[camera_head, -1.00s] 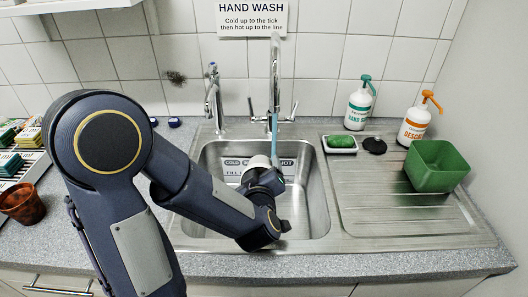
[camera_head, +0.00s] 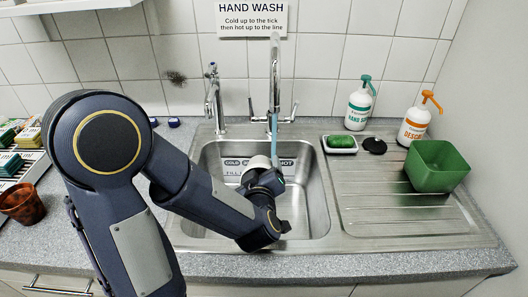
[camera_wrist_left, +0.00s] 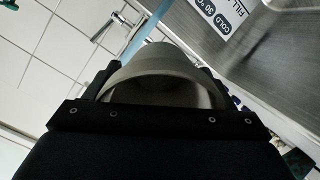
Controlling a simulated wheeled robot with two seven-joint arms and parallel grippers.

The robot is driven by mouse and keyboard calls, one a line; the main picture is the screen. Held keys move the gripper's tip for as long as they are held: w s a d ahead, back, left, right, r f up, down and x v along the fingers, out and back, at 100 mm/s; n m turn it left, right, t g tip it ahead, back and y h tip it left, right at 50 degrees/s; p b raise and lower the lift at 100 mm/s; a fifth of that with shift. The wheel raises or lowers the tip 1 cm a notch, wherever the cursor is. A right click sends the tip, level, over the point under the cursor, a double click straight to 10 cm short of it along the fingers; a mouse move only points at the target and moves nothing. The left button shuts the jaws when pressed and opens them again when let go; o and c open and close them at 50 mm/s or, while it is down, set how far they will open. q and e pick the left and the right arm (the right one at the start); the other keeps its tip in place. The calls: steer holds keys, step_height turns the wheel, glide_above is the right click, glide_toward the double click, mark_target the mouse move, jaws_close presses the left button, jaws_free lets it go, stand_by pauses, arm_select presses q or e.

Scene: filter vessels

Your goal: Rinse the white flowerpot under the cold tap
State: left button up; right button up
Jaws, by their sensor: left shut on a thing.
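The white flowerpot (camera_head: 257,162) is low in the sink basin (camera_head: 313,200), mostly hidden by my left gripper (camera_head: 265,177). In the left wrist view the pot (camera_wrist_left: 165,68) is tilted, and my jaws are shut on it; its inside looks greyish and shaded. The tall middle tap (camera_head: 274,75) has two side levers and is running. Its pale blue water stream (camera_head: 274,135) comes down at the pot; it also shows in the left wrist view (camera_wrist_left: 148,30), passing behind the pot's rim. Where exactly the water lands is hidden. My right gripper is not in view.
A second tap (camera_head: 212,98) stands left of the running one. On the right are a green square pot (camera_head: 436,166), a green soap bar (camera_head: 342,141) in a dish and two pump bottles (camera_head: 358,105). A brown pot (camera_head: 21,204) stands at the left. The drainer's front is clear.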

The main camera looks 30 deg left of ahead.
arm_select(q)
steer(key=shift+s+d+r+p, duration=0.1)
steer(key=shift+s+r+p, duration=0.25)
steer(key=shift+r+p, duration=0.1)
steer(key=s+r, duration=0.1)
steer(key=s+p, duration=0.1)
steer(key=s+r+p, duration=0.1)
steer(key=shift+s+d+r, duration=0.15)
steer(key=shift+d+r, duration=0.15)
steer(key=shift+r, duration=0.05)
steer(key=shift+s+d+r+p, duration=0.1)
steer(key=shift+s+r+p, duration=0.15)
steer(key=shift+s+p, duration=0.2)
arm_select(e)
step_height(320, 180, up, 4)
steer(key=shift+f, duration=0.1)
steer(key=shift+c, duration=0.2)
